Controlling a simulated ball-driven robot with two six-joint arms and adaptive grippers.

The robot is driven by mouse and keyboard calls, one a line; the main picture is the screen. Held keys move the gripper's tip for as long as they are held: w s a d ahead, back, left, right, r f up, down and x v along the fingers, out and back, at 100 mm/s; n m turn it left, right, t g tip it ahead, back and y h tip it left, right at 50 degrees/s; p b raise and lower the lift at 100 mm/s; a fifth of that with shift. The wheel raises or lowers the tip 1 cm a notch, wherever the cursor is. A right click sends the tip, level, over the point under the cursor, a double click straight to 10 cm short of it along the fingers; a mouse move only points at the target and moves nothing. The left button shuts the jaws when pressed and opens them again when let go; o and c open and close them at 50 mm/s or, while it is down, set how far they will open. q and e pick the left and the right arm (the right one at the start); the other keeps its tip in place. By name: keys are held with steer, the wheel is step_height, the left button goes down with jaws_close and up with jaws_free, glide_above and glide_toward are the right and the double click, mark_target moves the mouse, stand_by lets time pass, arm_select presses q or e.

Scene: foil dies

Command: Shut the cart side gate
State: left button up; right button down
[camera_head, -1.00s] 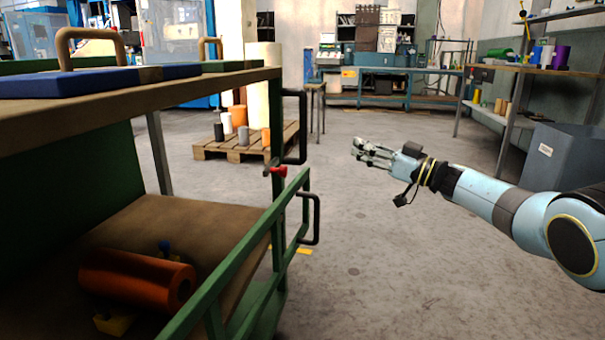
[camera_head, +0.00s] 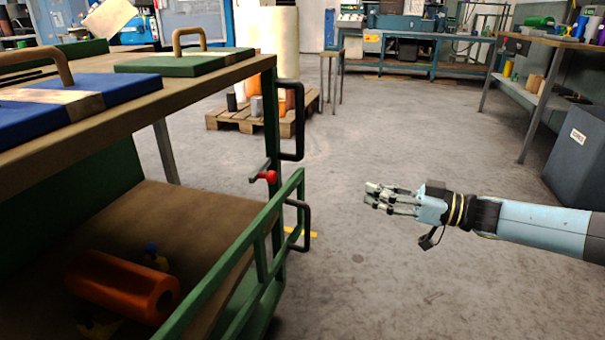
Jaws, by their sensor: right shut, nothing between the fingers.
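The cart's green side gate (camera_head: 230,270) runs along the right side of the lower shelf. Its far end, with a black handle (camera_head: 305,225), shows to the right of the green corner post (camera_head: 271,120), so it looks slightly ajar. A red-knobbed latch (camera_head: 266,177) sits on the post just above the gate's top rail. My right gripper (camera_head: 376,197) is shut and empty. It is over the open floor to the right of the gate handle, clearly apart from it. My left gripper is out of view.
An orange roll (camera_head: 125,285) lies on the cart's lower shelf (camera_head: 150,220). Blue and green foil dies with handles lie on the cart top. A pallet (camera_head: 250,121) with rolls stands behind. A grey bin (camera_head: 580,155) is at right. The floor between is clear.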

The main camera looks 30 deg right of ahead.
mark_target(301, 179)
steer(key=b+x, duration=0.1)
steer(key=x, duration=0.3)
steer(key=b+x, duration=0.1)
steer(key=x, duration=0.3)
steer(key=b+x, duration=0.1)
steer(key=x, duration=0.3)
steer(key=shift+w+a+f+b, duration=0.1)
steer(key=shift+w+f+b, duration=0.05)
steer(key=shift+f+b, duration=0.2)
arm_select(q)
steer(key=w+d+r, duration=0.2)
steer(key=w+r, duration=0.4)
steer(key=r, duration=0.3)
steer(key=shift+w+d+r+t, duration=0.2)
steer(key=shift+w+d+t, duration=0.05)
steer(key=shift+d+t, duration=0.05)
arm_select(e)
steer(key=shift+w+a+r, duration=0.15)
steer(key=shift+w+a, duration=0.25)
steer(key=shift+w, duration=0.15)
